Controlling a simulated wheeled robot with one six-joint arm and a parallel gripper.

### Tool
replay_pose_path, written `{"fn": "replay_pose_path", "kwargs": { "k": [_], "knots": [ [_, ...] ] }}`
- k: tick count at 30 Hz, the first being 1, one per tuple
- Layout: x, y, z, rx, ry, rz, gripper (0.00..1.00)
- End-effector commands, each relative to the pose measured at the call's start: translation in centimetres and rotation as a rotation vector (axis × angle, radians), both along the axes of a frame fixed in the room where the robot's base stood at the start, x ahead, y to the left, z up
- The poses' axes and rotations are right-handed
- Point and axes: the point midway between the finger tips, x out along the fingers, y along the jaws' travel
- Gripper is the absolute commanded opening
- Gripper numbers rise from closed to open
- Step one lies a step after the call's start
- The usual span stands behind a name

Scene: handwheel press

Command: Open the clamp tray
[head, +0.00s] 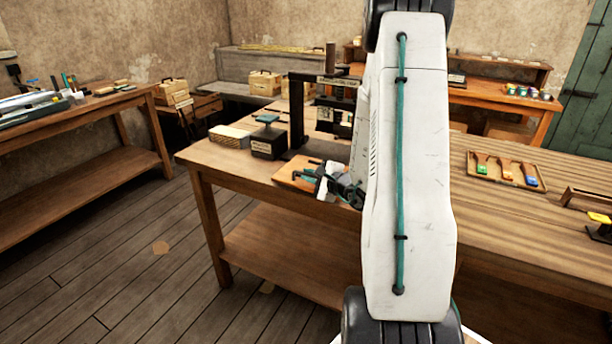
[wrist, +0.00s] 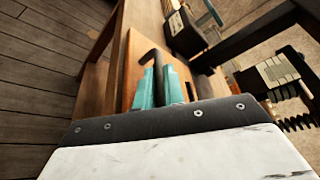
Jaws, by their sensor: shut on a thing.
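The clamp tray shows in the head view as an orange-brown wooden board (head: 291,174) on the near edge of the workbench. In the wrist view the same board (wrist: 133,65) lies beyond my fingers, with a dark bent handle (wrist: 152,58) in front of it. My gripper (head: 318,176) is at the tray's right side in the head view. In the wrist view my gripper's teal fingers (wrist: 158,85) are close together, shut on the dark handle. The lower part of the handle is hidden between the fingers. My white arm covers the bench right of the tray.
The handwheel press (head: 298,110) stands behind the tray on the workbench (head: 225,162). A tray with coloured pieces (head: 506,172) lies right of my arm. The floor left of the bench is free.

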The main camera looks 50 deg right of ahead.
Motion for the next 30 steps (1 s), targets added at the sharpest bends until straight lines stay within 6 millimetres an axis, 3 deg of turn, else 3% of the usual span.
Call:
{"fn": "replay_pose_path", "kwargs": {
  "k": [3,6,17,30],
  "knots": [
    [-0.1,-0.1,-0.1,0.002,0.003,-0.005,0.0],
    [-0.1,-0.1,-0.1,0.001,0.003,-0.004,0.33],
    [-0.5,-0.1,0.1,0.001,0.001,-0.002,0.33],
    [-7.0,0.1,1.5,0.0,0.001,-0.005,0.33]
  ]
}}
